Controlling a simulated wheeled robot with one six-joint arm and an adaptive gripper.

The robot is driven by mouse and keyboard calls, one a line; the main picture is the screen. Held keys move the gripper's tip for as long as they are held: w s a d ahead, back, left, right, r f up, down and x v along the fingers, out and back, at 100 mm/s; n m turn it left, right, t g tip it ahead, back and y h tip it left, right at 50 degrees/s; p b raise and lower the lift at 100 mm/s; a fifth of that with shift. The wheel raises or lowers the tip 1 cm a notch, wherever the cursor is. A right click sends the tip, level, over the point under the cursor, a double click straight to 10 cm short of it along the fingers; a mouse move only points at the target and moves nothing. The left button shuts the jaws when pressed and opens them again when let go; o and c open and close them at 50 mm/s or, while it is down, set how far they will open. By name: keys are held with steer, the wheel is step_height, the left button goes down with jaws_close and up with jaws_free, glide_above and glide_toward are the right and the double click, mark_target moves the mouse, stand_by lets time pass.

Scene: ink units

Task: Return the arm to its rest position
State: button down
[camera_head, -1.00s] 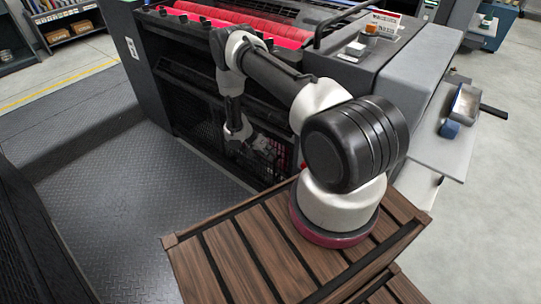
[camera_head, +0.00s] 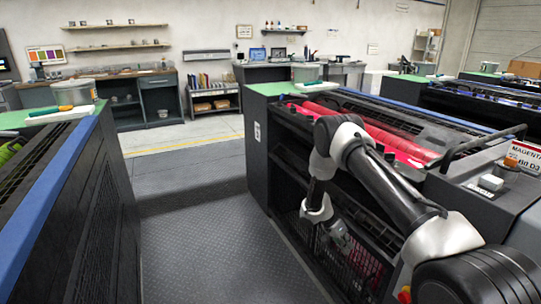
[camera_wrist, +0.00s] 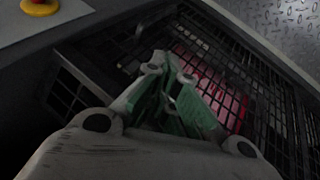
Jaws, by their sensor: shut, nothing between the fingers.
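My arm (camera_head: 385,185) shows in the head view, reaching from the lower right over the front of the magenta ink unit (camera_head: 262,150), with its elbow bent downward. My gripper (camera_head: 338,240) hangs in front of the unit's dark mesh guard (camera_head: 368,262). In the wrist view my gripper (camera_wrist: 168,88) is shut and empty, with green pads on its fingers. Behind the fingers are the mesh guard (camera_wrist: 215,55) and something magenta (camera_wrist: 208,78) beyond it. I cannot tell the exact gap between fingers and mesh.
The ink unit carries red rollers (camera_head: 375,135) and a MAGENTA sign (camera_head: 523,158). Another unit with a blue edge (camera_head: 45,215) stands at the left. Between them the dark plated floor (camera_head: 215,245) is clear. A red button (camera_wrist: 40,7) shows in the wrist view.

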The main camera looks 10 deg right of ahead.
steer(key=s+r+n+g, duration=0.3)
steer(key=s+r+n, duration=0.1)
steer(key=s+n, duration=0.4)
steer(key=s+a+r+n+t+y, duration=0.15)
steer(key=s+r, duration=0.35)
steer(key=r, duration=0.9)
steer(key=s+r+n+y, duration=0.25)
steer(key=s+r, duration=0.25)
steer(key=r, duration=1)
steer(key=s+r+t+y, duration=0.1)
steer(key=s+r+t, duration=0.3)
steer(key=s+r, duration=0.4)
steer(key=s+a+r+t+y, duration=0.1)
steer(key=s+r+t, duration=0.3)
steer(key=s+r, duration=0.4)
steer(key=shift+w+v, duration=0.5)
steer(key=shift+v, duration=2.05)
steer(key=shift+a+r, duration=0.15)
